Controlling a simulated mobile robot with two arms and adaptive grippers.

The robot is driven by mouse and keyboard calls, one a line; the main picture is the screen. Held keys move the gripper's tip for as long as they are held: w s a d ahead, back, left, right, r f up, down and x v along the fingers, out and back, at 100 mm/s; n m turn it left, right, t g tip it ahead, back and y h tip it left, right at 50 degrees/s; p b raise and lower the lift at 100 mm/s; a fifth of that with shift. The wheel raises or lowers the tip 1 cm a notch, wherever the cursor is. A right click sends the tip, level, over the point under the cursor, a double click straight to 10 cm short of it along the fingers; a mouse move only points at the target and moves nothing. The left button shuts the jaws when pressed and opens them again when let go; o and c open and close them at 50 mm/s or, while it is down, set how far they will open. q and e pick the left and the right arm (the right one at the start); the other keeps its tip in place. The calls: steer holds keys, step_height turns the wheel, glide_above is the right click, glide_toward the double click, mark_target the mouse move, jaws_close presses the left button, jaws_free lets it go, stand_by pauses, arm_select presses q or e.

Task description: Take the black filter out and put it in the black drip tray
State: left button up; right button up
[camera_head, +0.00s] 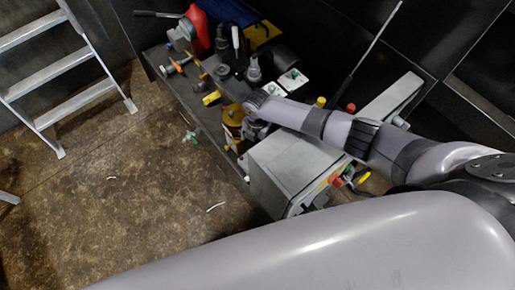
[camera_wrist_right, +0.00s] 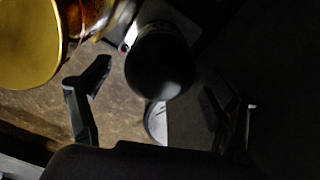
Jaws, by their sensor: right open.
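A black rounded cylinder (camera_wrist_right: 160,65), which looks like the black filter, shows in the right wrist view. It lies between the lines of my right gripper's fingers. My right gripper (camera_wrist_right: 158,115) is open, with one finger at each side and a visible gap to the cylinder. I cannot tell how far apart they are in depth. In the head view my right arm reaches in from the right and its wrist hides the filter area, beside an amber vessel (camera_head: 233,115). The black drip tray cannot be made out for certain. My left gripper is not in view.
A yellow round lid or disc (camera_wrist_right: 28,42) is close to the left finger in the wrist view. A grey box (camera_head: 285,165) stands under my right forearm. A red bottle (camera_head: 197,28) and several fittings crowd the dark bench. A step ladder (camera_head: 60,75) stands left; the floor between is open.

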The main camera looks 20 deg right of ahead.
steer(key=m+p, duration=0.1)
steer(key=m, duration=0.1)
steer(key=shift+a+r+m, duration=0.1)
steer(key=shift+r+m, duration=0.05)
steer(key=shift+m, duration=0.25)
steer(key=m+p, duration=0.1)
steer(key=m, duration=0.2)
steer(key=shift+m+p, duration=0.6)
steer(key=shift+m, duration=0.5)
steer(key=m, duration=0.3)
steer(key=shift+p, duration=0.35)
steer(key=m+p, duration=0.1)
steer(key=m, duration=0.1)
steer(key=shift+m, duration=0.3)
steer(key=m, duration=0.2)
steer(key=shift+m, duration=0.3)
